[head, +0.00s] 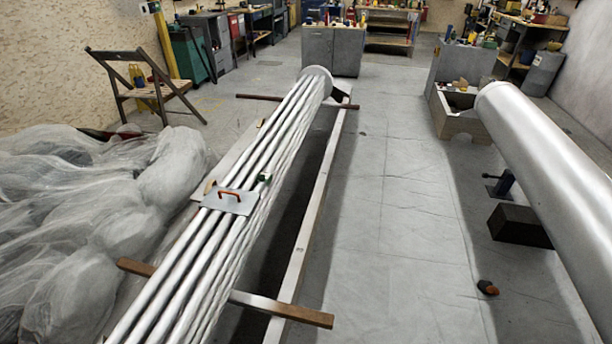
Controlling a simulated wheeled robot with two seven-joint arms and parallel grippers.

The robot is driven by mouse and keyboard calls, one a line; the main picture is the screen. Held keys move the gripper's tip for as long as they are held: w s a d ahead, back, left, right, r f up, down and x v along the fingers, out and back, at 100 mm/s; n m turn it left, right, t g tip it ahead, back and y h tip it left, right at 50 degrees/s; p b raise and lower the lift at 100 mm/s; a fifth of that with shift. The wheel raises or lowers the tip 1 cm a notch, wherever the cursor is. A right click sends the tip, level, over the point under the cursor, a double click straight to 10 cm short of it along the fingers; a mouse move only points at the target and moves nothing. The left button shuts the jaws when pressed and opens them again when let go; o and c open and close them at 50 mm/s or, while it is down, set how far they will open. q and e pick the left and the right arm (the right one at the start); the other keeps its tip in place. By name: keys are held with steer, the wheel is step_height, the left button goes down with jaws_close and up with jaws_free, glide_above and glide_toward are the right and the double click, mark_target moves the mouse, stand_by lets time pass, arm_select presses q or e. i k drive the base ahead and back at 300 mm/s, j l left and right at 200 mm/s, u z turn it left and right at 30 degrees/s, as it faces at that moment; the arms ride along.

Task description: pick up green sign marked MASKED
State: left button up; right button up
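No green sign with readable lettering can be made out in the head view. A small dark green item (264,178) sits on the bundle of long metal tubes, too small to identify or read. Beside it a flat grey plate (226,203) with an orange-red handle (236,193) lies on the tubes. Neither of my grippers is in view.
The metal tubes (285,130) rest across wooden bars (300,314). Sheeted bundles (70,210) fill the left, near a wooden chair (150,88). A large cylinder (550,150) is at right. The middle floor is mostly clear. Cluttered benches (385,30) stand behind.

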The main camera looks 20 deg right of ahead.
mark_target(262, 177)
steer(key=z, duration=0.4)
steer(key=i+l+u, duration=0.2)
steer(key=i+l, duration=0.15)
steer(key=i+l+u, duration=0.2)
steer(key=i+l, duration=0.2)
steer(key=i+l+u, duration=0.2)
steer(key=i+l, duration=0.15)
steer(key=i+l+u, duration=0.25)
steer(key=l, duration=0.35)
steer(key=i+l+u, duration=0.2)
steer(key=l, duration=0.35)
steer(key=i+l+u, duration=0.2)
steer(key=l, duration=0.4)
steer(key=i+l+u, duration=0.2)
steer(key=l, duration=0.45)
steer(key=i+l+u, duration=0.2)
steer(key=l, duration=0.45)
steer(key=k+j, duration=0.05)
